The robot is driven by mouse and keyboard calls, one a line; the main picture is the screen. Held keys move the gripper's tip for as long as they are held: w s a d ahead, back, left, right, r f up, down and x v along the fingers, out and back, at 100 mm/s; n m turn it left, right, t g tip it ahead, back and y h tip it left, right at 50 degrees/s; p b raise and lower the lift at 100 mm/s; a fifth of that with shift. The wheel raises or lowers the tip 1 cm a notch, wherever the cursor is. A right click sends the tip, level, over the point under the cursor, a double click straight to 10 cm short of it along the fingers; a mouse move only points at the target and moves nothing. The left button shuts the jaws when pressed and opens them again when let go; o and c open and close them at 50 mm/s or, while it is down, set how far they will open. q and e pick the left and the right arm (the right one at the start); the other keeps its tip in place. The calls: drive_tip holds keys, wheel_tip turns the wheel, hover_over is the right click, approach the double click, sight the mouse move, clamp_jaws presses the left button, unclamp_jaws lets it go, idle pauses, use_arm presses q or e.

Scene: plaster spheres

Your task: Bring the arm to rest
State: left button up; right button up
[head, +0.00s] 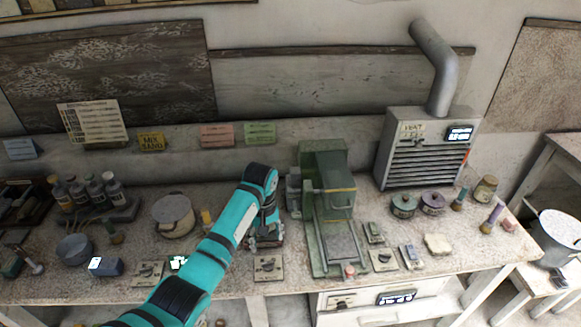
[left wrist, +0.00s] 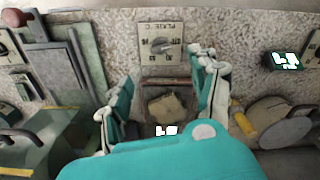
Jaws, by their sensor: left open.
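My left arm is teal with black joints and reaches in from the lower left in the head view. It bends down over the middle of the bench. My left gripper (head: 266,238) points down there and is partly hidden by its own wrist. In the left wrist view its teal and pale fingers (left wrist: 162,85) stand wide apart. A beige block (left wrist: 166,108) in a dark metal frame shows between and below them, and nothing is gripped. A dial plate (left wrist: 165,48) lies just beyond the fingertips; it also shows in the head view (head: 268,268). My right gripper is not in view.
A green machine (head: 327,180) stands close right of my gripper. A lidded pot (head: 174,214) and an orange-yellow item (head: 207,217) stand to its left. A grey vented heater (head: 425,150) is at the back right. Bottles (head: 92,192) and small tools crowd the bench.

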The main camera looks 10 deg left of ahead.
use_arm(q)
drive_tip(key=shift+s+f, duration=0.1)
drive_tip(key=s+f+m+t, duration=0.1)
drive_tip(key=s+f+m, duration=0.15)
drive_tip(key=s, duration=0.65)
drive_tip(key=s+f+m+t, duration=0.15)
drive_tip(key=s+f, duration=0.25)
drive_tip(key=s, duration=0.4)
drive_tip(key=s+a+r+m+t, duration=0.15)
drive_tip(key=s+r, duration=0.25)
drive_tip(key=s, duration=0.4)
drive_tip(key=s+a+r+m, duration=0.2)
drive_tip(key=s+r+m, duration=0.15)
drive_tip(key=s, duration=0.45)
wheel_tip(320, 180, down, 31)
drive_tip(key=g+b, duration=0.2)
drive_tip(key=b, duration=0.5)
drive_tip(key=s+a+f+b, duration=0.1)
drive_tip(key=s+f+b, duration=0.2)
drive_tip(key=s+f, duration=0.6)
drive_tip(key=s+a+f+g+b, duration=0.1)
drive_tip(key=s+a+f+b, duration=0.1)
drive_tip(key=s+f, duration=0.6)
wheel_tip(320, 180, down, 7)
drive_tip(key=shift+s+f+b, duration=0.1)
drive_tip(key=shift+s+b, duration=0.3)
drive_tip(key=shift+b, duration=0.15)
